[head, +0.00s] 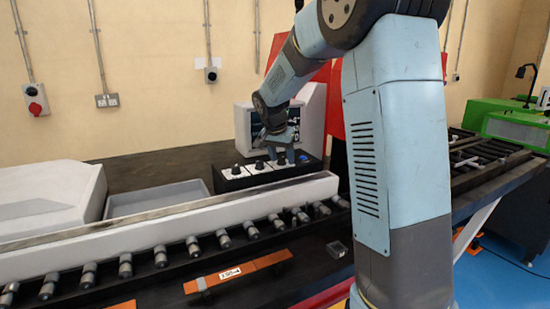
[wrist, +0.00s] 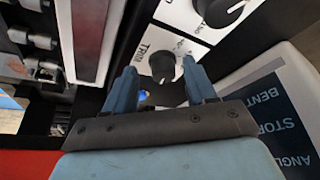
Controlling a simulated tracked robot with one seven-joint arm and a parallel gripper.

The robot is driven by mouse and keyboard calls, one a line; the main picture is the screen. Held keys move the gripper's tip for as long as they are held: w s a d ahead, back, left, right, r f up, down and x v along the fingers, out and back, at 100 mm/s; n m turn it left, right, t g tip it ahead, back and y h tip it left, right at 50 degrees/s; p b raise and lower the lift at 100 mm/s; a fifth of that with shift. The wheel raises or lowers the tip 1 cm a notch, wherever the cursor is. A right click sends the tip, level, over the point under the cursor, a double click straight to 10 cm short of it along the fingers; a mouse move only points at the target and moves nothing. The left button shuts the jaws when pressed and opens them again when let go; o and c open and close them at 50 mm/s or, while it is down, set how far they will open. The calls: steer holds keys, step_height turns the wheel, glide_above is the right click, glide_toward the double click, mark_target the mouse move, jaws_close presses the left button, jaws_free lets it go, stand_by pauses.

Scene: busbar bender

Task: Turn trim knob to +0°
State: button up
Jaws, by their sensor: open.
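The trim knob (wrist: 162,66) is a small dark round knob with a light pointer line on a white plate marked "TRIM" in the wrist view. My gripper (wrist: 160,70) is open, with one blue finger on each side of the knob. I cannot tell whether the fingers touch it. In the head view my gripper (head: 279,142) is above the right end of the black control box (head: 235,184), over the rightmost knob. The pointer's exact angle is too small to read.
Another, larger knob (wrist: 222,10) is beside the trim plate. A blue button (wrist: 143,96) is close to one finger. A screen (wrist: 275,115) stands beside the box. A grey tray (head: 157,197) and a roller conveyor (head: 192,246) lie to the left and in front.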

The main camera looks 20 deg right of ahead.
steer(key=shift+r, duration=0.1)
steer(key=v, duration=1.3)
steer(key=shift+s+r, duration=0.2)
steer(key=shift+a, duration=0.1)
